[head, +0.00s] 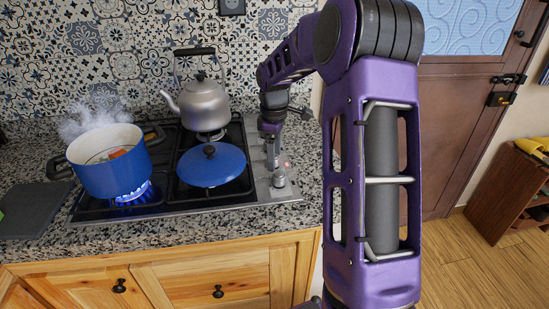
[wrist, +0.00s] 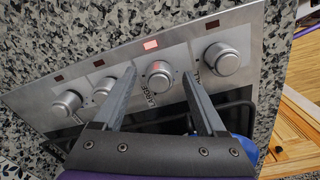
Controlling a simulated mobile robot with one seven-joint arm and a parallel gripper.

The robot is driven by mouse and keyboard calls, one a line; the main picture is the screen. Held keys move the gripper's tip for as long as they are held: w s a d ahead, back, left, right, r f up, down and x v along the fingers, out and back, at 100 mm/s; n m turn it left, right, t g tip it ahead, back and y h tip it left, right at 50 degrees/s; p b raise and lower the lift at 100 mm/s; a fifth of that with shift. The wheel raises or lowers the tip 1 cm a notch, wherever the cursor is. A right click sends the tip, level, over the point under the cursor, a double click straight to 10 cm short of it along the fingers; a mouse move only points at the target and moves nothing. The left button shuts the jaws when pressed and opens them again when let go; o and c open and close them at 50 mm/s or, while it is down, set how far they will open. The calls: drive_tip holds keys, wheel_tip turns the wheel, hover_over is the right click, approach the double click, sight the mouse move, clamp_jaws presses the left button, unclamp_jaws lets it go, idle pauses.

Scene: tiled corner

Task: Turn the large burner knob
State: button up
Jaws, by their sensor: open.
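The large burner knob (wrist: 159,74) is a round silver knob in a row on the steel control panel (wrist: 190,25), with "LARGE" printed beside it. A red indicator above it is lit. My gripper (wrist: 159,76) is open in the wrist view, with one finger on each side of this knob and a visible gap on both sides. Whether the fingertips reach down to knob height is hard to tell.
Other knobs flank it, one to the right (wrist: 222,58) and two to the left (wrist: 103,88). A steaming blue pot (head: 110,170) stands over a lit burner.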

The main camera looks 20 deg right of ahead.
drive_tip(key=shift+f, duration=0.3)
clamp_jaws()
drive_tip(key=shift+m, duration=0.3)
drive_tip(key=m+p, duration=0.1)
drive_tip(key=m, duration=0.4)
drive_tip(key=shift+r+p, duration=0.1)
drive_tip(key=shift+p, duration=0.25)
drive_tip(key=m+p, duration=0.1)
drive_tip(key=m, duration=0.4)
drive_tip(key=shift+a, duration=0.1)
drive_tip(key=shift+m, duration=0.3)
